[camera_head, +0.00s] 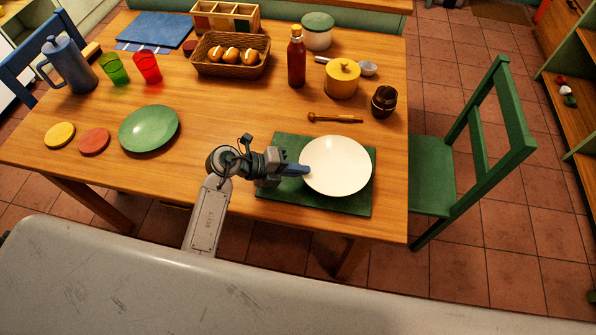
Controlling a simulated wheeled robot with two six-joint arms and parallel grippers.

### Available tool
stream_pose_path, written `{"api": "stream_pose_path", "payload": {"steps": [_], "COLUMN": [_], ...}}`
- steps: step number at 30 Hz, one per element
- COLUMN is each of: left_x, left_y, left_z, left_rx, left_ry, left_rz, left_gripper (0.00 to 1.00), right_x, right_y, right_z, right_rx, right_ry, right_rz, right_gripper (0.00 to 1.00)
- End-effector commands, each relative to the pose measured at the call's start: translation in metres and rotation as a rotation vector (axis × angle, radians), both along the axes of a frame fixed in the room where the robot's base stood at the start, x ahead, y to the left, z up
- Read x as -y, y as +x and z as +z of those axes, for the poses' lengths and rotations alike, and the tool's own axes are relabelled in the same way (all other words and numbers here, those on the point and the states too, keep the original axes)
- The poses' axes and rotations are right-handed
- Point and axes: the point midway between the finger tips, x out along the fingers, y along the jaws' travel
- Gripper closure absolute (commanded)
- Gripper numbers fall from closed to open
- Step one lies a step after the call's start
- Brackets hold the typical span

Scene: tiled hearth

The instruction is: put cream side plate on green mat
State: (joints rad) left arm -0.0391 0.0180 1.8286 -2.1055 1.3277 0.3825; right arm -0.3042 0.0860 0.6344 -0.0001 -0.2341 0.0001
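The cream side plate (338,166) is over the green mat (345,204) at the front right of the table. It looks level and covers much of the mat's right part; I cannot tell whether it rests fully on the mat. My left gripper (302,170) reaches in from the left, low over the mat, with its blue fingertips at the plate's left rim. The fingers overlap in this view, so whether they are shut on the rim is unclear. My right gripper is not in view.
A green plate (149,128) and two coasters are at the left. A bread basket (231,70) is farther back. A green chair (470,160) stands right.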

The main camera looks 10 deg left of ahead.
Motion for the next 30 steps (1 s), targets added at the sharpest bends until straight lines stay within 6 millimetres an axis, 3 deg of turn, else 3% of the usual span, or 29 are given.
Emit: {"api": "stream_pose_path", "payload": {"steps": [6,15,17,18,26,30], "left_x": [0.0,-0.001,-0.001,-0.001,-0.001,-0.014], "left_y": [0.0,0.0,0.0,0.0,0.0,-0.005], "left_z": [-0.02,-0.022,-0.023,-0.023,-0.019,-0.016], "left_rx": [0.0,0.002,0.0,0.0,0.0,0.003], "left_ry": [-0.002,-0.002,0.0,0.0,0.0,0.006], "left_rz": [0.001,0.002,0.001,0.001,0.001,0.001], "left_gripper": [1.0,1.0,0.89,0.87,0.87,0.87], "right_x": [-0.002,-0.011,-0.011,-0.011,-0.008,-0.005], "right_y": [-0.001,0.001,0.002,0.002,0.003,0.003], "right_z": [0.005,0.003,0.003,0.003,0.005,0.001], "right_rx": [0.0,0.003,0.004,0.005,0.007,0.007], "right_ry": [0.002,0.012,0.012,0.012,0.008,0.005], "right_rz": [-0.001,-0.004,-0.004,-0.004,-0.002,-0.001], "right_gripper": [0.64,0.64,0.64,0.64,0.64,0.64]}}
